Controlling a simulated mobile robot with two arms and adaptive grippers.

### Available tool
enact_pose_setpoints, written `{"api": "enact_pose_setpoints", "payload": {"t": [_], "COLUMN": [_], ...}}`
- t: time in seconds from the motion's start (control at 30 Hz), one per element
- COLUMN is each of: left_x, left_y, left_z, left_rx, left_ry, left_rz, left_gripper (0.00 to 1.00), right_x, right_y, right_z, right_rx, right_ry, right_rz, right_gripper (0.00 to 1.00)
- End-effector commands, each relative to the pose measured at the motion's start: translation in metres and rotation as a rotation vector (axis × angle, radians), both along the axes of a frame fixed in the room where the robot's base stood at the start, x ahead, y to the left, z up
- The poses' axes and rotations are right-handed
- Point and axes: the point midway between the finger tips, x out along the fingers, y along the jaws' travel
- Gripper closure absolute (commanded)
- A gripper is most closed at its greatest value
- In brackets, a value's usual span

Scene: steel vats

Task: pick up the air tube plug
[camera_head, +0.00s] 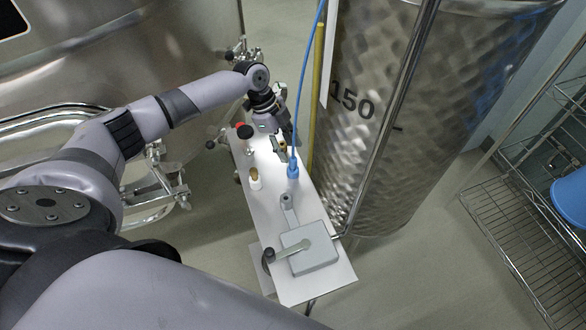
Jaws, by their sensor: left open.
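A blue air tube (306,70) comes down from the top of the picture. It ends in a blue plug (293,169), upright over the white bench (310,205); I cannot tell what it sits in. My left gripper (283,142) is open, low over the far part of the bench. It is a little beyond the plug and slightly to its left, apart from it. Its fingertips are small and partly hidden, near a small brownish piece. My right gripper is out of view.
A grey box with a lever (308,250) sits at the bench's near end. Small bottles (255,180) stand on the left side. A tall steel vat (390,130) rises close on the right, a larger one (120,60) at left. A wire rack (520,235) stands far right.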

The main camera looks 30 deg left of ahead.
Motion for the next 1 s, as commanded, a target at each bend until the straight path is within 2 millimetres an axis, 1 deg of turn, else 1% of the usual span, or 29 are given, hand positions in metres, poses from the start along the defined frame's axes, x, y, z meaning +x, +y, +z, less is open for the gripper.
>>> {"api": "enact_pose_setpoints", "payload": {"t": [0.03,0.1,0.23,0.43,0.53,0.6,0.83,1.0], "left_x": [0.0,0.0,0.0,0.0,0.0,0.0,0.0,0.0], "left_y": [-0.001,-0.002,-0.004,-0.012,-0.017,-0.019,-0.019,-0.019], "left_z": [-0.004,-0.005,-0.013,-0.04,-0.051,-0.054,-0.052,-0.052], "left_rx": [0.0,0.0,0.0,0.0,0.0,0.0,0.0,0.0], "left_ry": [-0.001,-0.001,0.0,-0.002,0.0,0.0,0.0,0.0], "left_rz": [0.0,0.0,-0.001,-0.001,0.0,0.0,0.001,0.001], "left_gripper": [0.57,0.57,0.57,0.57,0.57,0.57,0.58,0.69], "right_x": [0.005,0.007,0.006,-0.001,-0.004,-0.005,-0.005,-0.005], "right_y": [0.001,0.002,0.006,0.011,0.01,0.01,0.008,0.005], "right_z": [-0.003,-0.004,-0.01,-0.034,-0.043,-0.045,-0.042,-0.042], "right_rx": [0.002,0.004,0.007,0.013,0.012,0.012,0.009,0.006], "right_ry": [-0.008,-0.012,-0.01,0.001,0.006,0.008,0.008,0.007], "right_rz": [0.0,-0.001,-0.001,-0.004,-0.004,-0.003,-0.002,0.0], "right_gripper": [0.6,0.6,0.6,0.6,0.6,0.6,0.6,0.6]}}
